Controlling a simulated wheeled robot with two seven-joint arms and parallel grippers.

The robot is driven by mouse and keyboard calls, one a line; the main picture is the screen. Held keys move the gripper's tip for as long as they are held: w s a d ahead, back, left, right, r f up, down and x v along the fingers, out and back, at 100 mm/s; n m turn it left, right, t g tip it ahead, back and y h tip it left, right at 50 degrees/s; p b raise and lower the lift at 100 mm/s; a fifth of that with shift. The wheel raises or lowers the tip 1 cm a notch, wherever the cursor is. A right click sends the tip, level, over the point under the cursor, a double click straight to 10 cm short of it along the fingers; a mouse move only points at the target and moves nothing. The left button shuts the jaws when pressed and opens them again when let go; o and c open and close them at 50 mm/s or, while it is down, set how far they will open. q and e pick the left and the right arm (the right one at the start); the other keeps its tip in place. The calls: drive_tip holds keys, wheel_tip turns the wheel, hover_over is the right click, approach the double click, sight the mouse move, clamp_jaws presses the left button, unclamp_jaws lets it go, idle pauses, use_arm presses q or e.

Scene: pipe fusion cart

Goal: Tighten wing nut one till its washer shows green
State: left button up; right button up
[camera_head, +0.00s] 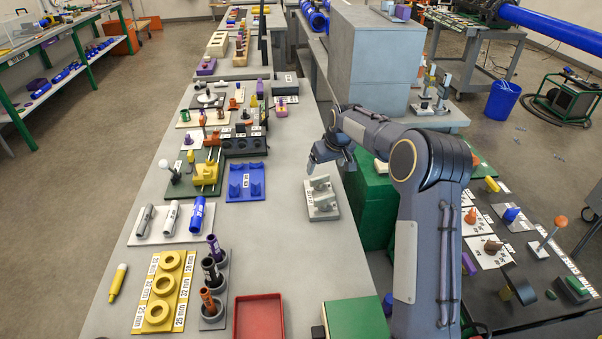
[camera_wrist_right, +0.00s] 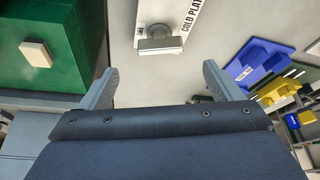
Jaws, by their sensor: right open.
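I cannot make out wing nut one or a green washer in either view. A yellow clamp-like fixture (camera_head: 206,174) with thin upright posts stands on a dark green plate on the bench; its small parts are too small to tell. My right gripper (camera_head: 313,165) is above the bench's right side, just behind a grey two-block fixture (camera_head: 321,205). In the right wrist view my right gripper (camera_wrist_right: 160,84) is open, its two fingers wide apart with nothing between them. A grey block beside a "COLD PLAT..." label (camera_wrist_right: 191,15) shows beyond the fingers. My left gripper is out of view.
A blue cradle (camera_head: 246,182) stands left of my right gripper. Yellow rings (camera_head: 162,285) on a labelled plate, a red tray (camera_head: 258,318) and a green block (camera_head: 355,318) are nearer. A green box (camera_head: 370,205) stands right of the bench.

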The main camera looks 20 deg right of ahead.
sight(320, 177)
drive_tip(key=p+x, duration=0.1)
drive_tip(key=x, duration=0.7)
drive_tip(key=shift+p, duration=0.4)
